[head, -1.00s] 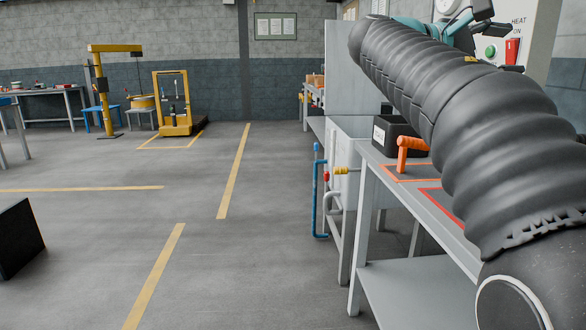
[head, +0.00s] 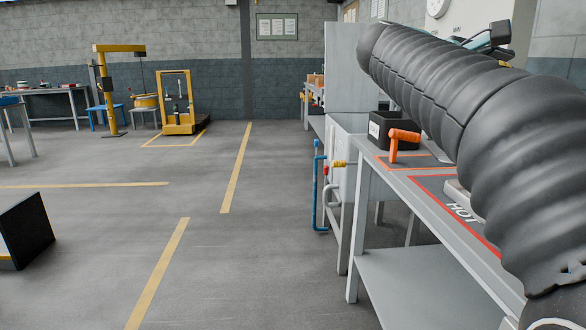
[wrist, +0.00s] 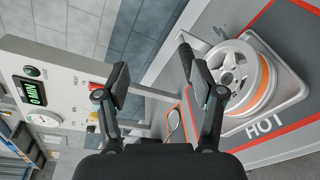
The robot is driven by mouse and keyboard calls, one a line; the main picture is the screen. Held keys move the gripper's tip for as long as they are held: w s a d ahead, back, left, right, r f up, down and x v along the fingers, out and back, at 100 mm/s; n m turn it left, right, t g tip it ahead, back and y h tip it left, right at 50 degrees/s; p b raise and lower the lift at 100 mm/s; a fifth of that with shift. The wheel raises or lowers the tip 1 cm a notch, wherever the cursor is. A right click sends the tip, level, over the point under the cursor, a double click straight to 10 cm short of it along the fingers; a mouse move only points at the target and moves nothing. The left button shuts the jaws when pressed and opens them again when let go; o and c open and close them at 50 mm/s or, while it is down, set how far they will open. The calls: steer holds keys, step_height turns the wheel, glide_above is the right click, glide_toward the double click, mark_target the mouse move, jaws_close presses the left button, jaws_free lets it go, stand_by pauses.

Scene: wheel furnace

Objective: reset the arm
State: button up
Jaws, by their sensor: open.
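My gripper (wrist: 155,76) is open and empty in the wrist view, its two fingers spread apart. To its right, a silver wheel (wrist: 226,68) with an orange band rests on a pale tray (wrist: 296,88) in the area marked HOT. The wheel is beside the right finger in the picture; I cannot tell the exact gap. In the head view my arm, in a dark ribbed sleeve, reaches over the bench (head: 412,188) from the lower right. It hides the wheel and most of my gripper.
An orange handle (head: 403,136) stands on the bench near a black bin (head: 392,130). A control panel (wrist: 60,85) with a green display is left of my gripper. Blue pipe (head: 317,190) stands beside the bench. The floor to the left is open, with a black box (head: 27,230) at its edge.

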steer(key=s+a+f+m+t+y, duration=0.1)
steer(key=s+a+f+y, duration=0.4)
steer(key=f, duration=0.8)
steer(key=s+a+f+m+t+y, duration=0.1)
steer(key=s+a+f+m+y, duration=0.3)
steer(key=f, duration=1)
steer(key=s+a+f+m+y, duration=0.2)
steer(key=s+a+f+y, duration=0.5)
steer(key=s+a+f, duration=0.2)
step_height(320, 180, down, 5)
steer(key=shift+s+a+r+m+t, duration=0.15)
steer(key=shift+s+a+m+t, duration=0.25)
steer(key=shift+s, duration=0.65)
